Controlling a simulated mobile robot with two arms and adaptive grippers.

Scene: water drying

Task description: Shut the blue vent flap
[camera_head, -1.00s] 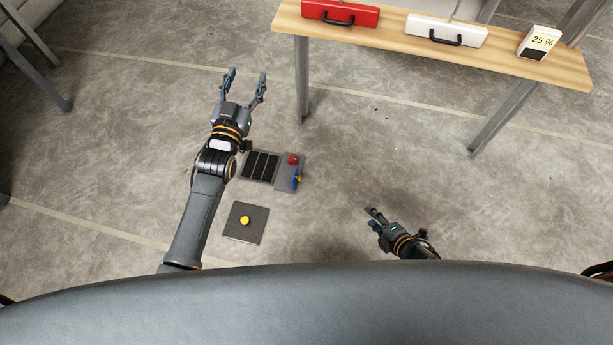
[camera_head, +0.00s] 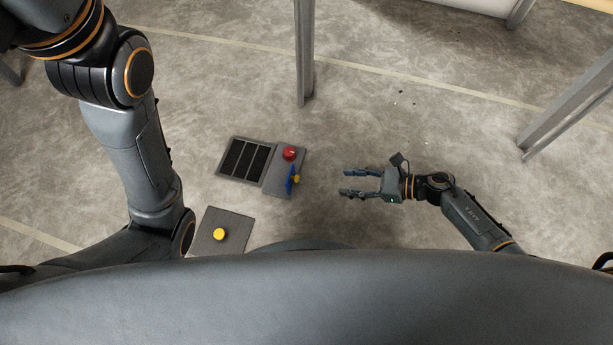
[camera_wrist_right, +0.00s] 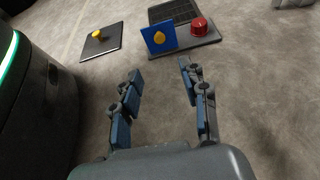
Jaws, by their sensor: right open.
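The blue vent flap (camera_head: 290,181) stands upright on a grey plate on the floor, with a yellow knob on its face. It also shows in the right wrist view (camera_wrist_right: 158,38), ahead of the fingers. The dark slatted vent (camera_head: 243,160) lies to its left, uncovered. My right gripper (camera_head: 348,182) is open and empty, to the right of the flap and apart from it. Its two fingers (camera_wrist_right: 160,85) also show in the right wrist view with nothing between them. My left arm reaches out at the upper left; its gripper is outside the view.
Table legs (camera_head: 304,50) stand farther back.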

